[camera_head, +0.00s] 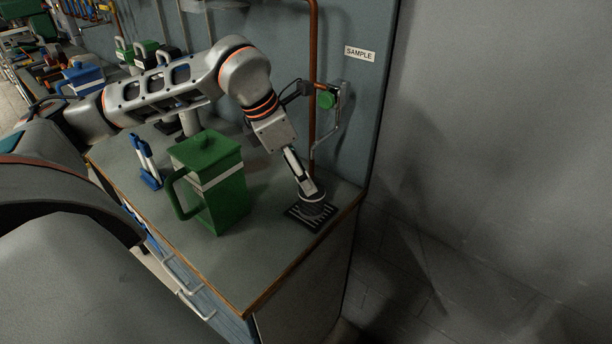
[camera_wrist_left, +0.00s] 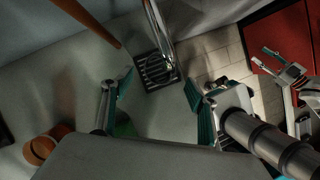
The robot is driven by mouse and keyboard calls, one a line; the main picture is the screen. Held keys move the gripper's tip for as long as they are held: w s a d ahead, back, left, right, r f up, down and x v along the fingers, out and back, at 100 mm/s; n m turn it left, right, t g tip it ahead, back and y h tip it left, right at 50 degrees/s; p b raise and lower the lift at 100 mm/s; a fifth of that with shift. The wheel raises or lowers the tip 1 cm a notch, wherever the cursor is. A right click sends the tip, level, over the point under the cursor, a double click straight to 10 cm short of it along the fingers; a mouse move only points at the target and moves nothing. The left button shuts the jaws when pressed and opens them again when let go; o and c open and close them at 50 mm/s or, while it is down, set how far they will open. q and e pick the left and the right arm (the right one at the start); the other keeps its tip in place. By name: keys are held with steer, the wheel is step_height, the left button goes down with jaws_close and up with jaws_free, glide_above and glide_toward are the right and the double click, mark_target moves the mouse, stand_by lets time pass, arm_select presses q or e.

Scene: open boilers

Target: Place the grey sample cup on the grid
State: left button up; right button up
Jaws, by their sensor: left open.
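The black slatted grid (camera_head: 298,216) lies near the right corner of the bench. It also shows in the left wrist view (camera_wrist_left: 146,84), beyond my fingertips. A dark grey round thing (camera_head: 314,206), apparently the sample cup, appears upright on the grid in the head view. In the wrist view I cannot make the cup out clearly. My left gripper (camera_head: 307,188) reaches down over the grid, close to the cup. In the left wrist view its two teal-padded fingers (camera_wrist_left: 158,92) are spread apart with nothing held between them. My right gripper (camera_wrist_left: 287,72) seems to show at the right edge, apparently open.
A green lidded jug (camera_head: 220,185) stands left of my left gripper. A thin metal spout (camera_head: 333,135) and a copper pipe (camera_head: 312,75) are close behind the gripper. The bench's front part is clear.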

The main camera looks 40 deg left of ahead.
arm_select(q)
steer(key=p+v, duration=0.2)
steer(key=v, duration=0.3)
stand_by(0.6)
